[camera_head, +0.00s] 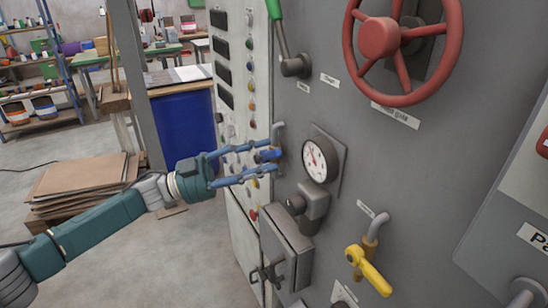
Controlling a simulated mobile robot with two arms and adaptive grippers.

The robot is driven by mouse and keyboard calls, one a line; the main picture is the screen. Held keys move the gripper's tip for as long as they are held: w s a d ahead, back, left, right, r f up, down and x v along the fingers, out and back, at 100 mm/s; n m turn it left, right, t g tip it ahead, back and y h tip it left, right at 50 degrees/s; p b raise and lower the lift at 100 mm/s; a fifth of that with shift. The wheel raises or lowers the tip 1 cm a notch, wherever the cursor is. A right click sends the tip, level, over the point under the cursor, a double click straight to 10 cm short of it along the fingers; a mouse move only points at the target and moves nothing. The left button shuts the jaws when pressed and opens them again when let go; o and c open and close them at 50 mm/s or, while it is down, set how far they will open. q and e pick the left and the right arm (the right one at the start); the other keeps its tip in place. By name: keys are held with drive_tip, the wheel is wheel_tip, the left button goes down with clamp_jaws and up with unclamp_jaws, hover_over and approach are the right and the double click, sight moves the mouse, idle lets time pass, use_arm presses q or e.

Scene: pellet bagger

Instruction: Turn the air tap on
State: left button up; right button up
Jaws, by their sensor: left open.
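A small tap with a blue handle (267,155) sits on a grey pipe (279,134) at the left edge of the grey machine front. A second tap with a yellow handle (374,276) hangs from a bent pipe lower right, its handle slanting down to the right. The labels are too small to read, so I cannot tell by name which is the air tap. My left gripper (260,158) reaches in from the left, open, with its fingers above and below the blue handle. I cannot tell whether they touch it. My right gripper is out of view.
A round gauge (315,161) and a grey box (287,249) stick out from the panel beside the blue tap. A red handwheel (403,44) and a green lever (276,22) are above. A blue bin (185,130) and stacked cardboard (83,185) stand behind my arm.

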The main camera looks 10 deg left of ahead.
use_arm(q)
drive_tip(key=v, duration=0.9)
drive_tip(key=shift+c, duration=0.3)
